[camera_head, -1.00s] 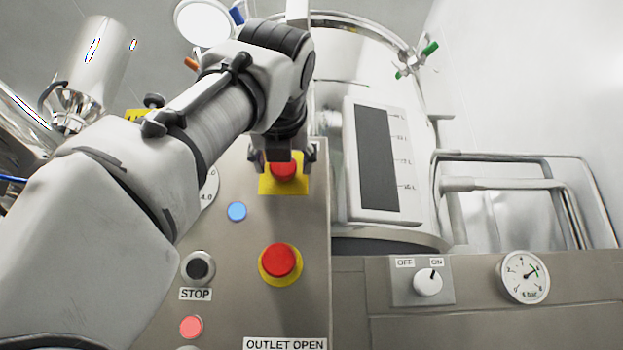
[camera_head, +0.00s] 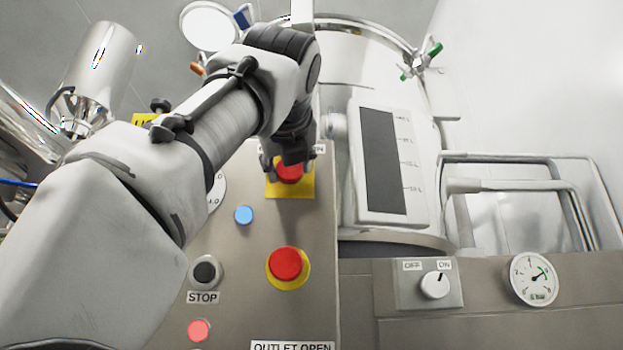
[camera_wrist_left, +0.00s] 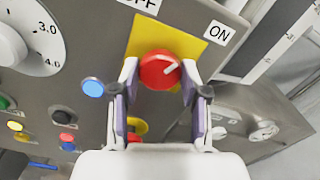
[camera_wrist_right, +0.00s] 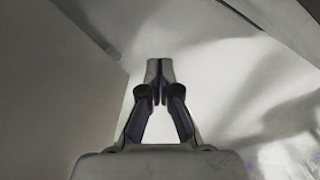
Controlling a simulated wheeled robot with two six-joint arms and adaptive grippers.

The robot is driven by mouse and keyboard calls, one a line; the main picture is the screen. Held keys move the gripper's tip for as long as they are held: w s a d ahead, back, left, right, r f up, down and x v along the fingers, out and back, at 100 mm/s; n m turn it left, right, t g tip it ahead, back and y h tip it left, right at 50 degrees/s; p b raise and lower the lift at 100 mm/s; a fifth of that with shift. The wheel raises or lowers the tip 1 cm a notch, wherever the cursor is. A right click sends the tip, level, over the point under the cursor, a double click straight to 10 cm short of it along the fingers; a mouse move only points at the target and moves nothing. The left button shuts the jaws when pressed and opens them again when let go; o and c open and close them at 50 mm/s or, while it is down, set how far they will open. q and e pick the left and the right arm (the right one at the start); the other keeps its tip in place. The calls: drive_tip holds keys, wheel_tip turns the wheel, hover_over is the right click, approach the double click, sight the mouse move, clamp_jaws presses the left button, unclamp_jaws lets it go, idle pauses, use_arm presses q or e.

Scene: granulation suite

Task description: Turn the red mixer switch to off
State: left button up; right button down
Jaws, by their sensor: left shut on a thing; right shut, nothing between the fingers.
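The red mixer switch (camera_head: 290,174) sits on a yellow plate (camera_head: 297,191) on the upper part of the steel control panel. In the left wrist view the red switch (camera_wrist_left: 158,72) carries a white mark that points up and right toward the ON label (camera_wrist_left: 216,33). The OFF label (camera_wrist_left: 146,4) is partly cut off at the top edge. My left gripper (camera_wrist_left: 160,76) is shut on the switch, a finger on each side. It partly hides the switch in the head view. My right gripper (camera_wrist_right: 160,68) is shut and empty, away from the panel.
A red button on a yellow ring (camera_head: 286,264) lies below the switch. A blue button (camera_head: 243,215), a black STOP button (camera_head: 205,271) and a dial (camera_wrist_left: 25,40) are nearby. A white OFF/ON knob (camera_head: 435,285) and a gauge (camera_head: 531,279) stand to the right.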

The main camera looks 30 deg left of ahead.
use_arm(q)
drive_tip(key=n, duration=1.4)
idle(0.6)
drive_tip(key=o, duration=1.1)
drive_tip(key=shift+o, duration=0.2)
